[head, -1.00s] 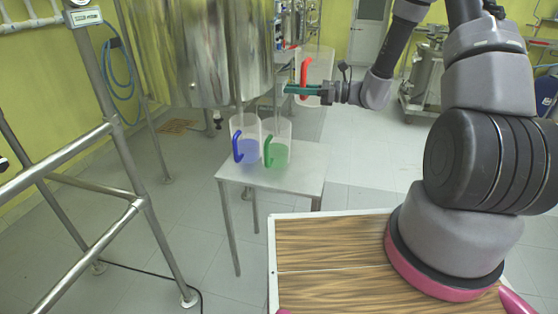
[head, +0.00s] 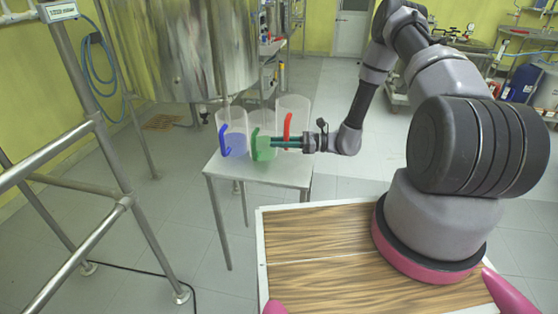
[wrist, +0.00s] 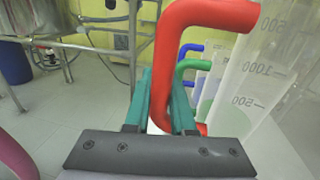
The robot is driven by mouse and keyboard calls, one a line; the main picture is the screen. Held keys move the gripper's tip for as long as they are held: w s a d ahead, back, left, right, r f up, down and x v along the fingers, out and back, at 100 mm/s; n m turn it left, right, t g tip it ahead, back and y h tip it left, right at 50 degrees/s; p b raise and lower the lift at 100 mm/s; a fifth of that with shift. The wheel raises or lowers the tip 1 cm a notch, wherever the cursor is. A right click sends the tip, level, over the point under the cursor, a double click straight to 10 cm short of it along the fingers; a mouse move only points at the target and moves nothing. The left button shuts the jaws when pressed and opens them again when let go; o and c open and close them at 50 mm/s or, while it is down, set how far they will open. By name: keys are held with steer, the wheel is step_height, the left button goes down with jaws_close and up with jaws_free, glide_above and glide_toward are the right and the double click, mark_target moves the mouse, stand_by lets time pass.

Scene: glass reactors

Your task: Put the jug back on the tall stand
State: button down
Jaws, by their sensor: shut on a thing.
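The red-handled clear jug (head: 294,108) is upright at the right side of the metal stand (head: 285,174) in the head view. My gripper (head: 283,143) is shut on its red handle, low down. The wrist view shows the red handle (wrist: 168,60) between the teal fingers (wrist: 162,98) and the clear wall (wrist: 236,85) to the right. The jug's base is hidden behind my gripper, so I cannot tell whether it touches the stand top.
A blue-handled jug (head: 233,137) and a green-handled jug (head: 260,145) with coloured contents stand on the stand, close left of the red-handled jug. A large steel tank (head: 185,50) is behind. Metal railings (head: 85,135) are at left. The stand's front right is clear.

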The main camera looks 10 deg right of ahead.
step_height(320, 180, down, 8)
steer(key=shift+r, duration=0.2)
steer(key=c, duration=0.8)
jaws_free()
steer(key=shift+o, duration=0.2)
steer(key=s+d, duration=0.1)
steer(key=d, duration=1.1)
steer(key=shift+s+r, duration=0.15)
steer(key=shift+s, duration=0.15)
steer(key=s+r+n+g+h, duration=0.2)
steer(key=r+n+h, duration=0.25)
steer(key=r, duration=1.05)
steer(key=s+r+n+g+h, duration=0.2)
steer(key=r+n+g+h, duration=0.3)
steer(key=r, duration=1)
steer(key=s+d+r+n+t+h, duration=0.2)
steer(key=s+r+t, duration=0.4)
steer(key=s+r, duration=0.3)
steer(key=s+d+r+n+t+h, duration=0.1)
steer(key=s+r+n+t+h, duration=0.2)
steer(key=s+r, duration=0.6)
step_height(320, 180, up, 2)
steer(key=t+h, duration=0.1)
steer(key=t, duration=0.1)
steer(key=shift+s+d+r+n+t, duration=0.15)
steer(key=shift+s+d+n+t, duration=0.1)
steer(key=shift+d+n+t, duration=0.15)
